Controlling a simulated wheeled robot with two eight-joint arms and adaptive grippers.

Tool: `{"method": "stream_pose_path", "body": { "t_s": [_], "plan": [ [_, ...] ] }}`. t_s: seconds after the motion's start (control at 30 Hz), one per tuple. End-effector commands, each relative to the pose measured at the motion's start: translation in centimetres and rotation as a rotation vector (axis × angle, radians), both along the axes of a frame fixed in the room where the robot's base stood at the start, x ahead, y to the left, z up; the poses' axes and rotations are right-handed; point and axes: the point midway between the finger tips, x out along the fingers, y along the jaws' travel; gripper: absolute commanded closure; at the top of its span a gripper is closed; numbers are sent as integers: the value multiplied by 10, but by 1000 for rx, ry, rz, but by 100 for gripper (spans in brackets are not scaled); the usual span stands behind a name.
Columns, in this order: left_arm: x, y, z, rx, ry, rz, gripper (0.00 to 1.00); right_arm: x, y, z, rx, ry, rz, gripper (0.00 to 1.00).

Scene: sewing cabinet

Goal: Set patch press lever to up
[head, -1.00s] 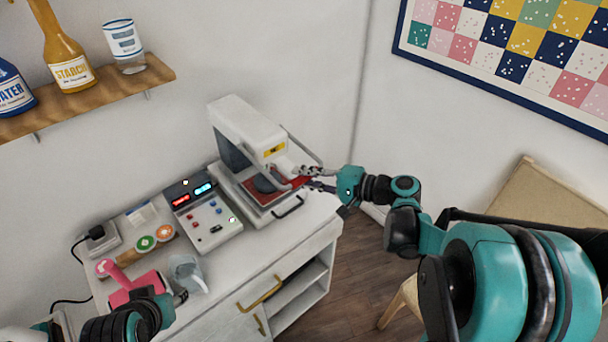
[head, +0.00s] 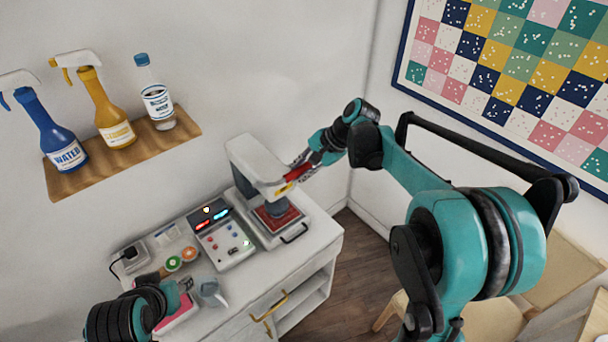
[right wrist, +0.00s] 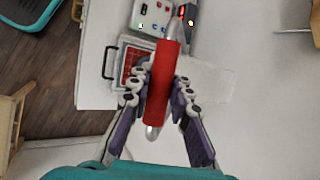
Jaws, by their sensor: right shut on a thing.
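The white patch press (head: 258,163) stands at the back right of the white cabinet top. Its lever has a red grip (head: 299,172) at the upper right side of the press head, and the grip is raised above the base. My right gripper (head: 304,166) is shut on that red grip. The right wrist view shows the red grip (right wrist: 162,85) between both fingers, with metal rod ends beyond it. The press bed (head: 278,216) has a red pad with a dark block over it. My left gripper (head: 182,296) is low at the left, near a pink object (head: 178,318); its fingers are unclear.
A control box (head: 224,238) with lit displays stands left of the press. Spools (head: 173,263) and a grey-blue jug (head: 211,291) are near it. A wall shelf (head: 125,160) holds several bottles. The floor (head: 352,262) right of the cabinet is open, with a wooden chair beyond.

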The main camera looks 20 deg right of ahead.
Motion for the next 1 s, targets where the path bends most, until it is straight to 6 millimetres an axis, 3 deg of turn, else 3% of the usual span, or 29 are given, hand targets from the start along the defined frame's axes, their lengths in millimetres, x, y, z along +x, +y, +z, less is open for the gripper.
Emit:
{"method": "stream_pose_path", "body": {
  "t_s": [0.03,0.3,0.6,1.0],
  "plan": [
    [0,0,11,0,0,0,59,6,3,11,-16,35,5,100],
    [0,0,29,0,0,0,59,28,12,29,-75,178,2,100],
    [0,0,36,0,0,0,59,41,18,36,-73,175,0,100],
    [0,0,37,0,0,0,59,45,19,39,-69,170,-2,100]
  ]
}}
